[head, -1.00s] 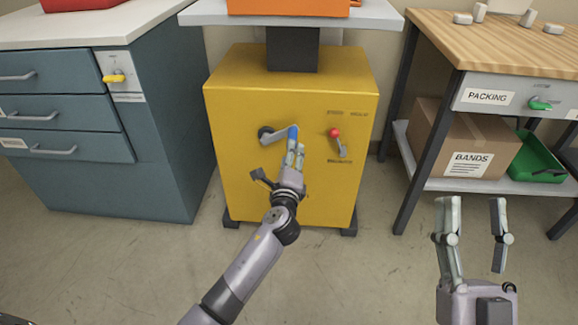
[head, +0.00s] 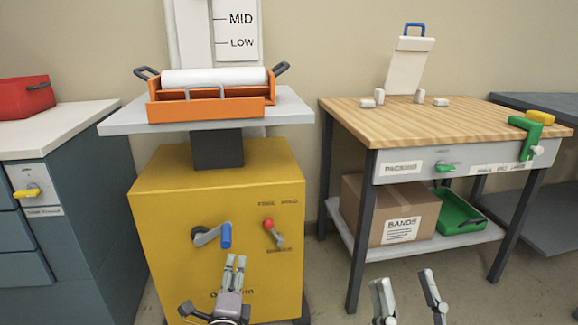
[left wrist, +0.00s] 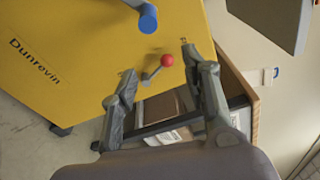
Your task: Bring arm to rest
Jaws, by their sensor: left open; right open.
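My left gripper (head: 234,273) is open and empty in front of the yellow cabinet (head: 155,225), below a crank with a blue handle (head: 225,235). In the left wrist view its two fingers (left wrist: 150,75) are spread, with nothing between them. The blue handle (left wrist: 148,18) is above the fingers there, apart from them. A red-knobbed lever (head: 270,228) is on the cabinet face to the right; its red knob (left wrist: 167,60) shows beyond the fingers in the left wrist view. My right gripper (head: 403,284) is open and empty at the bottom, in front of the wooden-topped table.
An orange tray with a white roll (head: 213,78) sits on the platform (head: 115,122) above the cabinet. The wooden-topped table (head: 350,112) at right holds a box (head: 362,205) and green bin (head: 470,222) on its shelf. Blue-grey drawers (head: 95,210) stand left.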

